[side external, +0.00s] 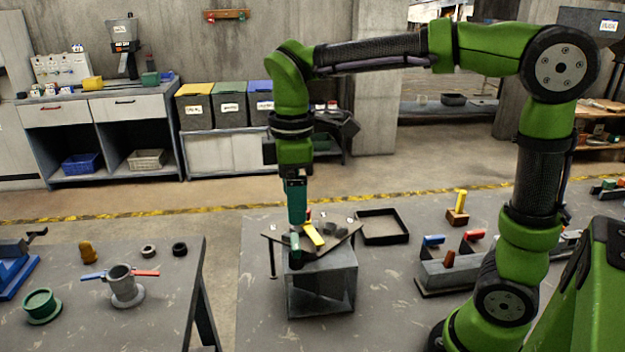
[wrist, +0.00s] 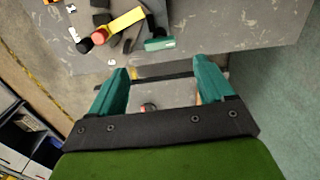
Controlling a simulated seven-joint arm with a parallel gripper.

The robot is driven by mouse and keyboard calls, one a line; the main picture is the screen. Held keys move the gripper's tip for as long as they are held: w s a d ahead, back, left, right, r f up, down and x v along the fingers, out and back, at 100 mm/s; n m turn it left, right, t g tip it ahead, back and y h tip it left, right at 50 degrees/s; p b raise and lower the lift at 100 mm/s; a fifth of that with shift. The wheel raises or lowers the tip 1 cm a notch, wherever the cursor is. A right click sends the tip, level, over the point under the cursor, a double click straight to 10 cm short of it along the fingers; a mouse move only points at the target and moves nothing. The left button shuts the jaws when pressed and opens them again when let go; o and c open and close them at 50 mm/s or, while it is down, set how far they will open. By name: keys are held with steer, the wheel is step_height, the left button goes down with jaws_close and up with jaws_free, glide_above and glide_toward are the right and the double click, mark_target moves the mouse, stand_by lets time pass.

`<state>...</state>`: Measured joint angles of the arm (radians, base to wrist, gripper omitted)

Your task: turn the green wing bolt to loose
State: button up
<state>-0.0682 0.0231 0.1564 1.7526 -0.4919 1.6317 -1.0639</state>
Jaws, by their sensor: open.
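A small green piece (side external: 295,243), which looks like the green wing bolt, sits at the front left of a dark tilted plate on a grey metal box. In the wrist view a green bar with a pale mark (wrist: 160,43) lies just beyond my fingertips. My gripper (side external: 297,222) points down over the plate's left part, close above the green piece. In the wrist view my gripper (wrist: 160,68) has its two teal fingers spread apart with nothing held. Whether a finger touches the green piece cannot be told. Its stem is hidden.
A yellow bar (side external: 313,234) stands beside the green piece, with a red-ended part (wrist: 98,36) near it. A dark empty tray (side external: 382,226) lies right of the plate. A grey fixture with blue and red handles (side external: 450,268) stands further right.

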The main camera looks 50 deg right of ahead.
step_height(320, 180, up, 8)
steer(key=shift+r, duration=0.25)
steer(key=s+d+f+m+t+y, duration=0.2)
steer(key=s+d+f+m+t, duration=0.2)
steer(key=s+f+m+t, duration=0.3)
steer(key=s+f+m, duration=0.3)
steer(key=m, duration=0.3)
steer(key=shift+d, duration=0.15)
